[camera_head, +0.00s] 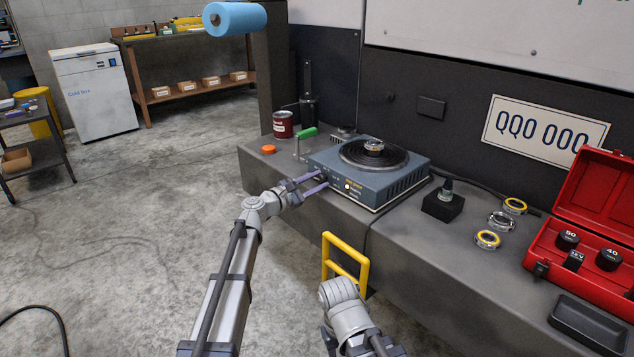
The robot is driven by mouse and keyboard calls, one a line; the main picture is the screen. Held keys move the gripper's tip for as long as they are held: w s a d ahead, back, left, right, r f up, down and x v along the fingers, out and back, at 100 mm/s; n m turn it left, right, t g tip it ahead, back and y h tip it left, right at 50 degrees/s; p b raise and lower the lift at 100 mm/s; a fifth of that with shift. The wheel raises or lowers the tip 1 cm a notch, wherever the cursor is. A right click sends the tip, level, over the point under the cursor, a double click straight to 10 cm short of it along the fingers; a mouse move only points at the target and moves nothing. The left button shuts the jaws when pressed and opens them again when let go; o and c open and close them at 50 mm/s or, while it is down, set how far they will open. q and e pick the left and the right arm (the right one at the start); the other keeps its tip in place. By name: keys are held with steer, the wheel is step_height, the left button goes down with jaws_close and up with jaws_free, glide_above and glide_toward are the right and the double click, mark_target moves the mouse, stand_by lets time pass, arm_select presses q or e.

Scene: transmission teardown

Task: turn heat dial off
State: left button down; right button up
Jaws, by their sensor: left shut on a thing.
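The blue-grey hot plate (386,189) sits on the dark bench top, with a round black coil on it and a small ring-shaped part (374,147) on the coil. My left gripper (321,181) reaches the left end of its front panel, its two purple fingers shut on the small dark heat dial (323,177). The fingers mostly hide the dial, so its setting cannot be read.
A green-handled lever (306,134), a red can (283,124) and an orange button (268,149) stand left of the hot plate. A black block (443,205), several rings and an open red case (595,215) lie to the right. A yellow rail (346,256) sticks out in front.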

arm_select(q)
steer(key=n, duration=0.6)
steer(key=shift+n, duration=0.4)
stand_by(0.4)
steer(key=shift+c, duration=2.4)
jaws_free()
steer(key=v, duration=0.8)
